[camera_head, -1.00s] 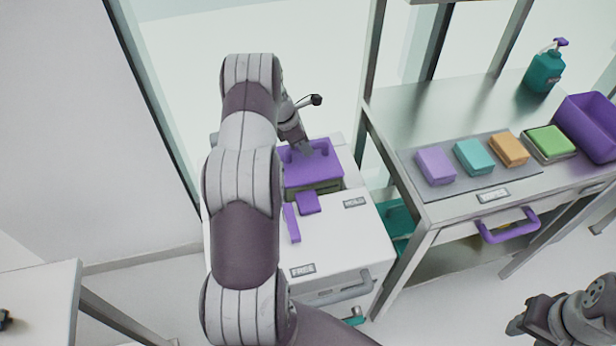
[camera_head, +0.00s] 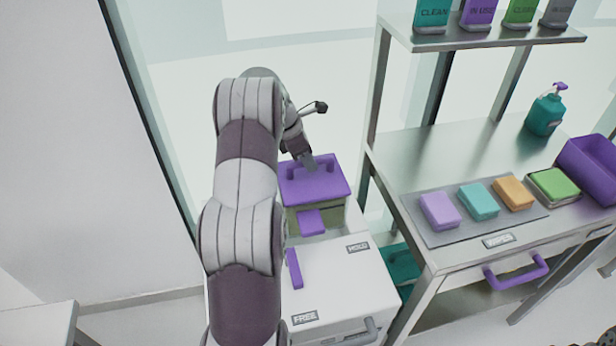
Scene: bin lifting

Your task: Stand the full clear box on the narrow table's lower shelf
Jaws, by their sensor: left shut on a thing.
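The clear box (camera_head: 300,216) has a purple lid (camera_head: 328,190) and greenish contents behind its clear front. It hangs upright, raised over the back of a white cabinet. My left gripper (camera_head: 308,161) is shut on the box's lid handle from above. My left arm hides the box's left side. A purple tab (camera_head: 311,222) hangs at the box's front. A steel table (camera_head: 430,150) stands to the right, with a lower shelf (camera_head: 455,325) partly in view. I cannot tell whether it is the narrow table. My right gripper is out of view.
The white cabinet (camera_head: 335,285) bears a purple strip (camera_head: 294,268). A teal container (camera_head: 402,264) sits low beside the steel table. Several sponges (camera_head: 478,201), a pump bottle (camera_head: 546,112) and a purple bin (camera_head: 592,165) stand on that table. Another table (camera_head: 35,322) is at lower left.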

